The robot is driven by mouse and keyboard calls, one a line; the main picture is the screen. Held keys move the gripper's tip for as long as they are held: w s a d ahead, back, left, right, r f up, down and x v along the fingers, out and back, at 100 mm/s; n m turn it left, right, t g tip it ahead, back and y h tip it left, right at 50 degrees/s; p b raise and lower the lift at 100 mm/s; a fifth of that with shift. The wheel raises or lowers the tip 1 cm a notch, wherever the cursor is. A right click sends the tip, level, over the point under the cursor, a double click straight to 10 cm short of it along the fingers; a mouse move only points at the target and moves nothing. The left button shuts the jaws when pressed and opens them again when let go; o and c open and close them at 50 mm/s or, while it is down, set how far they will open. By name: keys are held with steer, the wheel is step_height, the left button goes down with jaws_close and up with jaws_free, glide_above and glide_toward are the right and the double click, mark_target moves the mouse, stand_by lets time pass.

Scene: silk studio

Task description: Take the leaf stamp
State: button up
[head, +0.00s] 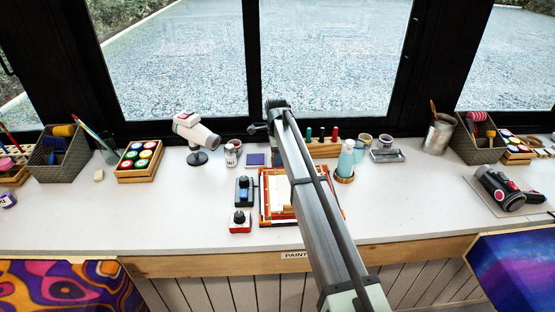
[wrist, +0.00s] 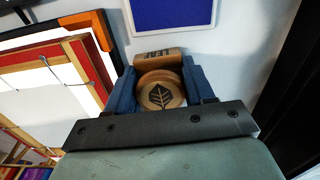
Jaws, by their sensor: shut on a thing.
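The leaf stamp (wrist: 160,92) is a round wooden piece with a dark leaf mark on its top, with a lettered tan block edge (wrist: 160,56) just beyond it in the wrist view. My gripper (wrist: 158,84) is shut on the stamp, with one blue finger on each side of it. In the head view my arm reaches over the workbench toward the window side, and its far end hides the stamp. I cannot tell from the wrist view whether the stamp touches the bench.
A blue pad (head: 254,160) lies on the white bench (head: 150,210); stacked frames (head: 265,205) stand beside my arm. A white lamp-like tool (head: 195,132) and paint crate (head: 139,160) are left; bottles (head: 346,158) and a metal tin (head: 438,135) right. Front-left bench is clear.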

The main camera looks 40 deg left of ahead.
step_height(320, 180, up, 10)
stand_by(0.6)
